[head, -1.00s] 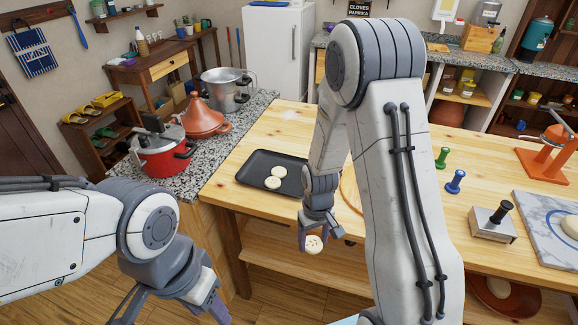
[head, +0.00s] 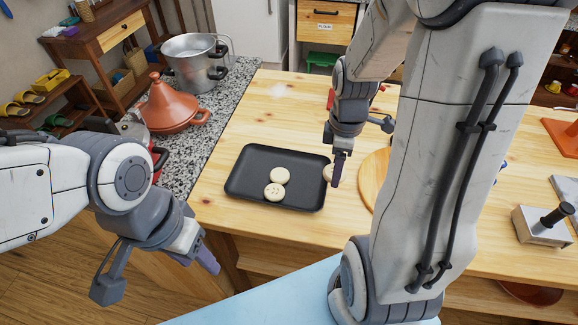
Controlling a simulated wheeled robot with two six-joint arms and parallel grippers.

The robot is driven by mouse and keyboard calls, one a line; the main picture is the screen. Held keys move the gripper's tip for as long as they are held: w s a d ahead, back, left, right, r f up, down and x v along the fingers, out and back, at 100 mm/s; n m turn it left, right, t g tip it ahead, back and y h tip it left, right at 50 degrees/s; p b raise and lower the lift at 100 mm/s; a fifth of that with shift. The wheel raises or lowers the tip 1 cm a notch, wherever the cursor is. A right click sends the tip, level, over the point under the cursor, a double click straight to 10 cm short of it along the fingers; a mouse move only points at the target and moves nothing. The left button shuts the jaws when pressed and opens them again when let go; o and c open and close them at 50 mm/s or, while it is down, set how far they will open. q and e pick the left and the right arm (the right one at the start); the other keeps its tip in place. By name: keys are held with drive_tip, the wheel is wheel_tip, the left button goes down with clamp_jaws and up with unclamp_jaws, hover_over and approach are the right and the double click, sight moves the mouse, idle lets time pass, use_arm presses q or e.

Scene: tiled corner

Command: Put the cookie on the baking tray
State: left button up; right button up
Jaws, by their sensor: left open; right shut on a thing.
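My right gripper (head: 338,168) is shut on a pale round cookie (head: 328,173), partly hidden by the gripper's finger. It holds the cookie at the right edge of the black baking tray (head: 240,183) in the picture; I cannot tell how high above the table. The tray lies on the wooden table with two cookies on it, one behind (head: 280,176) and one in front (head: 273,192), close together near its middle. The right part of the tray is bare. My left gripper (head: 160,274) is open and empty, in front of the table's left corner.
A round wooden board (head: 373,176) lies right of the tray, partly behind my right arm. A terracotta tagine (head: 170,108) and a steel pot (head: 190,60) stand on the granite counter at left. A metal press (head: 540,228) stands at right.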

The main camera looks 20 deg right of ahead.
drive_tip(key=p, duration=0.1)
hover_over(301, 181)
wheel_tip(301, 181, down, 6)
drive_tip(key=shift+r, duration=0.15)
wheel_tip(301, 181, down, 4)
drive_tip(key=shift+r+p, duration=0.1)
drive_tip(key=shift+p, duration=0.4)
drive_tip(key=shift+f, duration=0.2)
drive_tip(key=shift+f, duration=0.15)
drive_tip(key=o, duration=1.3)
drive_tip(key=shift+o, duration=0.2)
